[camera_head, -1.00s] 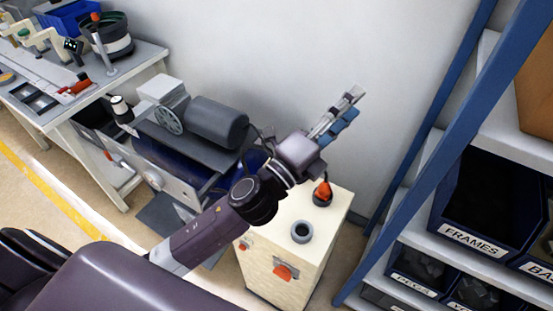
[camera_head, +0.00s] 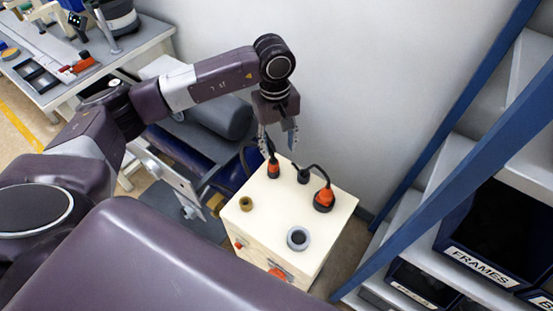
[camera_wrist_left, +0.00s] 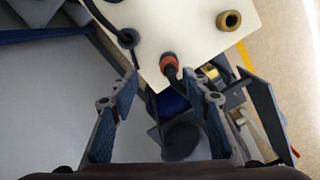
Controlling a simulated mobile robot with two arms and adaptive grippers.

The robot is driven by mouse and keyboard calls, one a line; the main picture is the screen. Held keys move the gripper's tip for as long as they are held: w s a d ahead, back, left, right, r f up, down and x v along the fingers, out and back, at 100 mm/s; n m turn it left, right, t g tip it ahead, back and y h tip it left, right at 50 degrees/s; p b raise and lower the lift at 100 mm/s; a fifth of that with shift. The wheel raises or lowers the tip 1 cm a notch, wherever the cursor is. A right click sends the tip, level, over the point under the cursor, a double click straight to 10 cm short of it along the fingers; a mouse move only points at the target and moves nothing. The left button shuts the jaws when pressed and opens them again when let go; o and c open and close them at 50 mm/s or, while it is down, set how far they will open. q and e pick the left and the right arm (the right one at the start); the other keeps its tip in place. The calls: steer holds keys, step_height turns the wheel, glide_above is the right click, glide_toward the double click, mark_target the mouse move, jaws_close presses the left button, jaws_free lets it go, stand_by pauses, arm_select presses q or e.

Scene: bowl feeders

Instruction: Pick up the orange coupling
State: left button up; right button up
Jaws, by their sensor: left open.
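The larger orange coupling (camera_head: 323,199) is further right, with a dark base. My left gripper (camera_head: 278,140) points down, open, just above and behind the smaller coupling. In the wrist view the open left gripper (camera_wrist_left: 160,80) has that coupling just beyond its fingertips, between them; no contact shows. My right gripper is not in view.
The cream box (camera_head: 268,226) also carries a black plug (camera_head: 303,175), a brass ring (camera_head: 246,203) and a grey ring (camera_head: 298,238). A blue shelf post (camera_head: 450,165) and bins stand right. The wall is close behind the box.

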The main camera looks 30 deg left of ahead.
mark_target(273, 160)
arm_select(q)
steer(key=shift+a+f+y, duration=0.1)
steer(key=shift+a+y, duration=0.2)
steer(key=shift+a, duration=0.4)
steer(key=shift+s+a+f, duration=0.1)
steer(key=shift+f, duration=0.2)
steer(key=shift+s+f+p, duration=0.1)
steer(key=shift+f+p, duration=0.6)
steer(key=shift+f, duration=0.2)
steer(key=f, duration=0.1)
steer(key=f+p, duration=0.2)
steer(key=shift+s+d+f, duration=0.2)
steer(key=shift+s+f, duration=0.05)
steer(key=shift+f, duration=0.65)
steer(key=shift+w, duration=0.1)
steer(key=shift+c, duration=1.1)
jaws_close()
